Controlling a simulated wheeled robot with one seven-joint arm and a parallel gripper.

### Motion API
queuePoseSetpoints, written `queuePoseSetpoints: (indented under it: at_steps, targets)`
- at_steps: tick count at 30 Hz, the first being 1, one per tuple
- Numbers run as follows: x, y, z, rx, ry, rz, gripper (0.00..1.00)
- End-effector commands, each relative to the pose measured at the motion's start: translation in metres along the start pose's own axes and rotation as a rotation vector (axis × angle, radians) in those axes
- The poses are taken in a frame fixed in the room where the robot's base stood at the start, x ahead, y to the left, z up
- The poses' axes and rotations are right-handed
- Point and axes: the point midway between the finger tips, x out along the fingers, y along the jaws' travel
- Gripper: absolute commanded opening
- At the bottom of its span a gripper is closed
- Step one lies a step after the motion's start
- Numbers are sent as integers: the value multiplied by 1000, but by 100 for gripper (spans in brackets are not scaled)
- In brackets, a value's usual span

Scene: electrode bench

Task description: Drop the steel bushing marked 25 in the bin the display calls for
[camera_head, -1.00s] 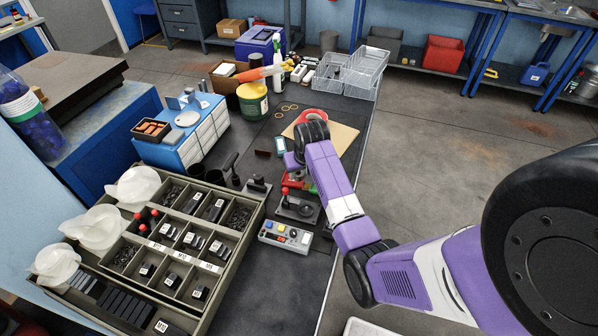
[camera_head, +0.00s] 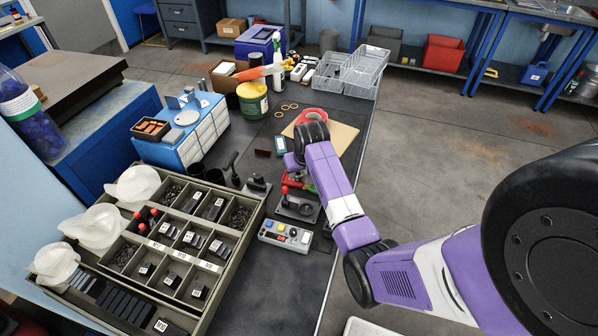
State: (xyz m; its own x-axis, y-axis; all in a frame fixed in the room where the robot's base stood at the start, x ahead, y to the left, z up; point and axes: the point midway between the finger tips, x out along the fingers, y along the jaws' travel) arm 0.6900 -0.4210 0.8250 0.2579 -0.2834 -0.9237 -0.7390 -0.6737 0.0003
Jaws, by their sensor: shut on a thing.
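My gripper (camera_head: 293,163) is at the end of the purple arm, low over the bench, left of the tan board and behind the red-knobbed press. The wrist hides its fingertips. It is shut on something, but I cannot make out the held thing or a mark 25. The steel bushing is not clearly visible anywhere. A small device with a teal screen (camera_head: 281,146), possibly the display, lies just behind the gripper; its text is too small to read. The grey-green divided bin tray (camera_head: 232,262) stands at the left front.
A button box (camera_head: 285,236) and the red-knobbed press (camera_head: 298,206) stand between gripper and tray. A blue drawer unit (camera_head: 190,140), a yellow-green tub (camera_head: 252,101) and grey crates (camera_head: 362,72) stand farther back. The bench's right edge runs beside my arm. The dark bench front is clear.

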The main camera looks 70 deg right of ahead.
Motion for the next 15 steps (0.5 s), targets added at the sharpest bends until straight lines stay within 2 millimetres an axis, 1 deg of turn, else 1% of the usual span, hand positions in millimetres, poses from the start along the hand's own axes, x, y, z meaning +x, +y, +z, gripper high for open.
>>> queuePoseSetpoints:
  at_steps: [15]
  targets:
    - [10, 0, 4, 0, 1, 0, 0]
